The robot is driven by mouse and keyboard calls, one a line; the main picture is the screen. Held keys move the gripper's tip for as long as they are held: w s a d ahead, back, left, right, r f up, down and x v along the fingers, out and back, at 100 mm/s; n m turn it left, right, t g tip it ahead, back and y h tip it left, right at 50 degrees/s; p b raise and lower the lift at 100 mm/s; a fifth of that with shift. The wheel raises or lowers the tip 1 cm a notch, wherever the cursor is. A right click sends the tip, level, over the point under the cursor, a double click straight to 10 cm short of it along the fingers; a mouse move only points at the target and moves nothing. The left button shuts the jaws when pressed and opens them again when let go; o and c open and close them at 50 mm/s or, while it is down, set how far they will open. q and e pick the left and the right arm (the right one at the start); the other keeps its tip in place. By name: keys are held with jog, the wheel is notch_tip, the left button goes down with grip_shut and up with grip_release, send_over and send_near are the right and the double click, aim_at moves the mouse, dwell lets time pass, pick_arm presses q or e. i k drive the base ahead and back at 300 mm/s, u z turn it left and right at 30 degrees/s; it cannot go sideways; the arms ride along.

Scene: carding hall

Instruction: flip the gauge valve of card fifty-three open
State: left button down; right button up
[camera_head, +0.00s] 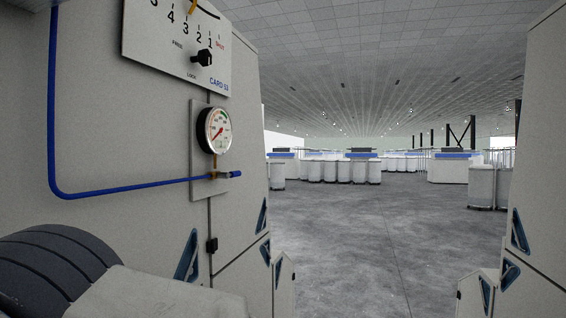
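A round white gauge (216,130) with a black rim, a red needle and a green arc is on a small plate on the machine's side wall. Below it is a small brass valve (214,175), joined on its left by a thin blue tube (120,189). A short blue handle (236,173) sticks out to the right of the valve, roughly in line with the tube. The handle is too small to tell the valve's state. A label plate (180,40) above reads CARD 53. Neither gripper shows in the head view.
The label plate carries a black knob (203,57) and a numbered scale. A dark latch (211,245) is lower on the wall. Another pale machine (540,190) stands at right. Open grey floor (365,245) lies between, with white cans (340,170) far back.

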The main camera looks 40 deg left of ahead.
aim_at(235, 175)
jog(key=i, duration=0.7)
jog(key=u, duration=0.75)
jog(key=i, duration=0.7)
jog(key=u, duration=0.65)
